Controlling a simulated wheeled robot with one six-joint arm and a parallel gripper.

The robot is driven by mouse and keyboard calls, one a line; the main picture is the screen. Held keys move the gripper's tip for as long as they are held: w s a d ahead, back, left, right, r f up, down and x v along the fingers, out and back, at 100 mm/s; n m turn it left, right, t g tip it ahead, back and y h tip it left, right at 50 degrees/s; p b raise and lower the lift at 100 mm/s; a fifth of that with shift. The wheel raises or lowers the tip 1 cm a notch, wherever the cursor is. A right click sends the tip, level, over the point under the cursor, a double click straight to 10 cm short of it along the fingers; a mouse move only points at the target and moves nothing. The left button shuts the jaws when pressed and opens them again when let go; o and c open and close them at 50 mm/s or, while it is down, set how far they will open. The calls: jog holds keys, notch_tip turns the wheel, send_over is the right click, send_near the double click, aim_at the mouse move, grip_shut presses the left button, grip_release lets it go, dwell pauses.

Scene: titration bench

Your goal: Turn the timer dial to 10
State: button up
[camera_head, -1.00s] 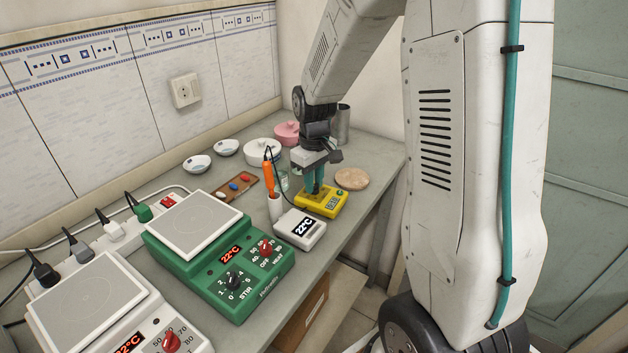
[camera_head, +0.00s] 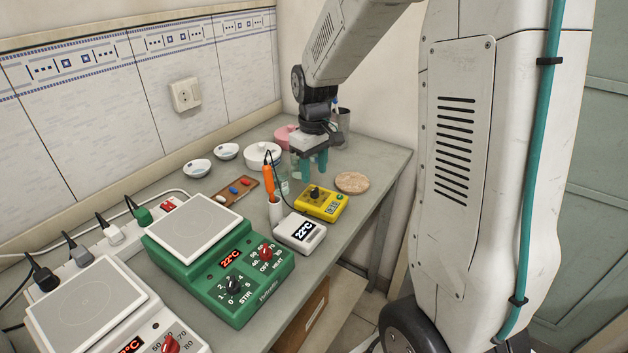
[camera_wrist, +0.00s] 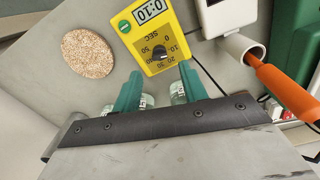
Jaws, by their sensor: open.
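The yellow timer (camera_head: 331,208) lies on the bench, with a black dial (camera_head: 315,192) on its top. In the wrist view the timer (camera_wrist: 127,37) has a small display that reads 0:10, and its dial (camera_wrist: 160,54) sits among printed numbers. The dial's exact pointing is too small to tell surely. My gripper (camera_head: 313,170) is open and empty, with teal fingers above and behind the timer, apart from the dial. In the wrist view my gripper (camera_wrist: 160,73) has its fingertips spread at the timer's dial end.
A white temperature display box (camera_head: 300,232) and an orange-handled probe (camera_head: 268,180) in a white holder stand left of the timer. A round cork mat (camera_head: 352,182) lies to its right. Glassware, white bowls and a green hotplate stirrer (camera_head: 220,270) crowd the left side.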

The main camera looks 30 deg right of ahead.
jog(key=shift+r, duration=1.4)
jog(key=s+a+r, duration=0.3)
jog(key=s, duration=0.5)
jog(key=s+a+r+m+t, duration=0.1)
jog(key=s+a+r, duration=0.2)
jog(key=s, duration=0.6)
jog(key=s+a+r+m, duration=0.1)
jog(key=s+a+r, duration=0.2)
jog(key=s, duration=0.6)
jog(key=shift+a, duration=0.8)
